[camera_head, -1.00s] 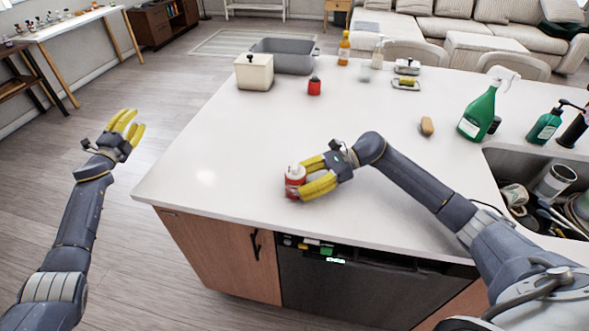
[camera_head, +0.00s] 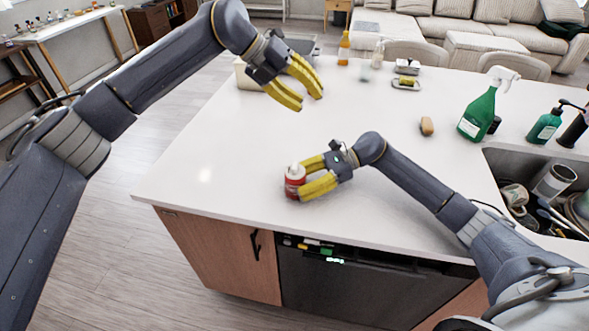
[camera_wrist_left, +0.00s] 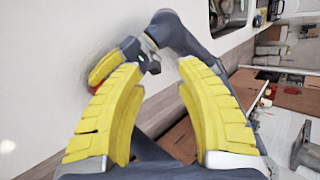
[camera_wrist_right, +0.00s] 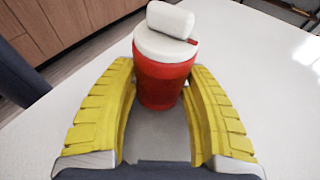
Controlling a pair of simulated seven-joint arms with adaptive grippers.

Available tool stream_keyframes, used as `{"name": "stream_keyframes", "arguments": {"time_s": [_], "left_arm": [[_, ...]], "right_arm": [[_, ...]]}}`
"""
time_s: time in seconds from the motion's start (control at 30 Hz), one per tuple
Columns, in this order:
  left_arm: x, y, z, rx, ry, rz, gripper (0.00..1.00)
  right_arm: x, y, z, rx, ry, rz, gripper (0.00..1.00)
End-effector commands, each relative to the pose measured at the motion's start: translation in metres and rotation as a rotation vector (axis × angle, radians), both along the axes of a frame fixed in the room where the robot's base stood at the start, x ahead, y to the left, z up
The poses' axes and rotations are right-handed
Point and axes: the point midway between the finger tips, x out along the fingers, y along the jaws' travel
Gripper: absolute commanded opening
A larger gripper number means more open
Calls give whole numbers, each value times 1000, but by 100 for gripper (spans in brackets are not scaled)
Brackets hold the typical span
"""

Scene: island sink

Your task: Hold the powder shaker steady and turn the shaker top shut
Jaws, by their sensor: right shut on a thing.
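The powder shaker (camera_head: 295,182) is a small red container with a white top, standing upright near the front edge of the white counter. My right gripper (camera_head: 312,178) is shut on it from the right. In the right wrist view the red body (camera_wrist_right: 163,83) sits between the yellow fingers, and the white shaker top (camera_wrist_right: 166,35) above them is uncovered, with a raised white bar across it. My left gripper (camera_head: 303,96) is open and empty above the counter, beyond the shaker. The left wrist view shows its fingers (camera_wrist_left: 158,72) apart, with my right arm below.
A grey bin (camera_head: 300,45) and a pale canister (camera_head: 243,75) at the back are partly hidden by my left arm. The counter around the shaker is clear.

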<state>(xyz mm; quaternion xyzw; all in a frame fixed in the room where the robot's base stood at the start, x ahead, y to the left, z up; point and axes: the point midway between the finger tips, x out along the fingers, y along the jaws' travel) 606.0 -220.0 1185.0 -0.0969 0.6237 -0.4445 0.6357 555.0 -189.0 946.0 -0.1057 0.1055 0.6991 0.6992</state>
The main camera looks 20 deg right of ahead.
Motion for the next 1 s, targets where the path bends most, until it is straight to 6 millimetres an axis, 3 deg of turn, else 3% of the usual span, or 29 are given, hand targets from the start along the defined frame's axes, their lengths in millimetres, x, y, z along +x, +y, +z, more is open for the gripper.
{"name": "stream_keyframes", "arguments": {"time_s": [0.1,0.2,0.4,0.73,1.0], "left_arm": [[-31,2,-15,228,-38,-28,34],[-47,12,-28,398,-68,-21,34],[-62,35,-41,640,-127,28,34],[-68,51,-54,772,-162,74,34],[-68,51,-95,771,-160,72,34]], "right_arm": [[0,0,-1,-1,1,0,33],[0,0,-1,-1,1,0,33],[0,0,-1,-1,1,0,33],[0,0,-1,-1,1,0,33],[0,0,-1,-1,1,0,33]]}}
